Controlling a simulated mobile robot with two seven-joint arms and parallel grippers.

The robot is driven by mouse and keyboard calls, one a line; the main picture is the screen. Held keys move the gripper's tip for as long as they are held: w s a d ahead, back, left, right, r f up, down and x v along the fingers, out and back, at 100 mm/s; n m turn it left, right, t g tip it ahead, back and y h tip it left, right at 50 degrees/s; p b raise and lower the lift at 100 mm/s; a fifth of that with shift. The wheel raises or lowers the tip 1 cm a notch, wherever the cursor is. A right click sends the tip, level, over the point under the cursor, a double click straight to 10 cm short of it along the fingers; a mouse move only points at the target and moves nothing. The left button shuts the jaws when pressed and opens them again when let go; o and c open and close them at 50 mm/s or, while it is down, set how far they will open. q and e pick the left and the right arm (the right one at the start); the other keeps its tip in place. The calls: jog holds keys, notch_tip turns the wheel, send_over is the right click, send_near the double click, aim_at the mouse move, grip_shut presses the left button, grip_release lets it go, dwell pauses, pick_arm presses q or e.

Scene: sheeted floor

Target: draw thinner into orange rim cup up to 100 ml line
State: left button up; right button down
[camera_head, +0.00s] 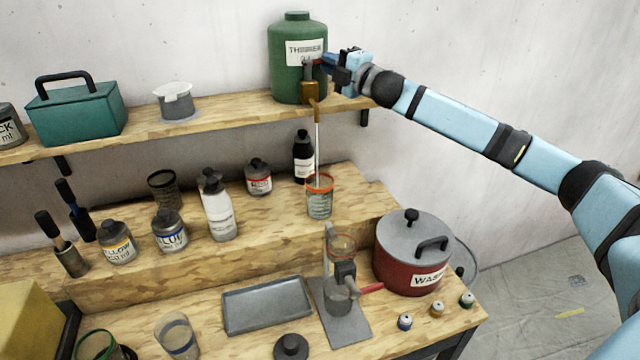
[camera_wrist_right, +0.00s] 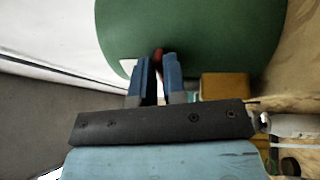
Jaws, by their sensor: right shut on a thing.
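The green thinner container (camera_head: 285,72) stands on the upper shelf, with a brass tap (camera_head: 309,92) on its front. My right gripper (camera_head: 326,62) reaches in from the right at the tap's top. In the wrist view its fingers (camera_wrist_right: 158,72) are shut on a red tap lever (camera_wrist_right: 158,53), mostly hidden between them. A thin pale stream (camera_head: 317,145) runs from the spout down into the orange rim cup (camera_head: 319,202). The cup stands upright on the raised step below. It has markings, but I cannot read the liquid level. My left gripper is out of view.
A black bottle (camera_head: 303,160) and a grey can (camera_head: 258,178) stand near the cup. A red wash pot (camera_head: 405,268), a small stand (camera_head: 340,318) and a grey tray (camera_head: 266,307) are on the lower bench. A teal box (camera_head: 78,112) is on the shelf.

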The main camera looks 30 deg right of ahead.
jog(key=shift+s+a+f, duration=0.1)
jog(key=shift+a+f, duration=0.1)
jog(key=shift+a, duration=0.1)
jog(key=shift+s+m+h+b, duration=0.15)
jog(key=shift+m+h+b, duration=0.35)
jog(key=shift+h, duration=0.2)
jog(key=shift+s+h, duration=0.1)
jog(key=shift+h, duration=0.4)
jog(key=shift+s+a+m+h, duration=0.1)
jog(key=shift+s+m+h, duration=0.05)
jog(key=shift+m+h, duration=0.4)
jog(key=shift+s+a+m+h, duration=0.15)
jog(key=shift+m+h, duration=0.2)
jog(key=shift+h, duration=0.3)
jog(key=c, duration=1.3)
grip_release()
jog(key=shift+r, duration=0.1)
jog(key=shift+o, duration=1)
jog(key=shift+r, duration=0.1)
jog(key=shift+t, duration=0.3)
